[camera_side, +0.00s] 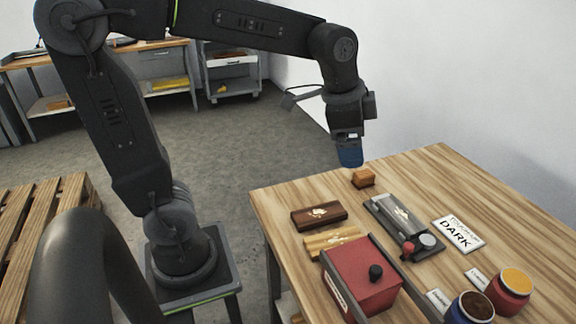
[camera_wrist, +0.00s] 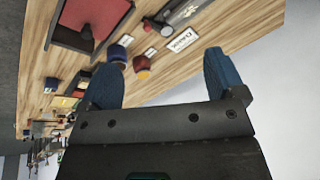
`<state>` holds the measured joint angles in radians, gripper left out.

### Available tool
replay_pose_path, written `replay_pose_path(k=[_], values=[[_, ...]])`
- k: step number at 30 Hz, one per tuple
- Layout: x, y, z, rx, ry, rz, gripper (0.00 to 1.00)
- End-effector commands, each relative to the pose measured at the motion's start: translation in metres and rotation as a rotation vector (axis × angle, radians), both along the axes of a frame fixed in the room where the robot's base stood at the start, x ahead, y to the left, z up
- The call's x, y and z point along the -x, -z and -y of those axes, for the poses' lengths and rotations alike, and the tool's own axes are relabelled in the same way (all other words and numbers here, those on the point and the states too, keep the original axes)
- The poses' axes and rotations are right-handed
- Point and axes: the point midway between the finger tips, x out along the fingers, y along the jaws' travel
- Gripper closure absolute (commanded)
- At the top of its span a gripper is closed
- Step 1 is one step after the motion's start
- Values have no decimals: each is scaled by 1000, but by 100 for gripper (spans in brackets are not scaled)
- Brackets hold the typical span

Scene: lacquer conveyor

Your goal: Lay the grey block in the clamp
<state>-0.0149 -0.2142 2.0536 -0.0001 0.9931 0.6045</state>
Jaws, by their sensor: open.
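The clamp (camera_side: 384,220) is a long dark fixture on the table, with a red knob and a round silver part at its near end. A grey block (camera_side: 399,211) with a pale marking appears to lie lengthwise in it; I cannot tell how firmly it sits. The clamp also shows partly at the top of the wrist view (camera_wrist: 158,25). My gripper (camera_side: 350,160) points down with blue fingers, above the table's far edge, beyond the clamp and apart from it. In the wrist view its fingers (camera_wrist: 160,66) are spread, with nothing between them.
A small orange-brown block (camera_side: 363,179) stands just below my gripper. A dark brown block (camera_side: 319,215) and a light wooden block (camera_side: 331,241) lie left of the clamp. A red box (camera_side: 358,279), a "DARK" sign (camera_side: 458,233), a blue jar (camera_side: 471,308) and a red jar (camera_side: 510,291) stand nearer.

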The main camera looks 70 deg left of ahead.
Motion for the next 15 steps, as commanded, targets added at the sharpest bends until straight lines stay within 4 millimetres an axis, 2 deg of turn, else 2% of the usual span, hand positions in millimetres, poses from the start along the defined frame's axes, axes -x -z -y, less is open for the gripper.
replay_pose_path(k=[1,6,10,15], values=[[24,-3,1,27,-78,34,11],[83,5,4,130,-331,119,11],[111,16,5,194,-461,158,11],[125,24,5,232,-537,179,11]])
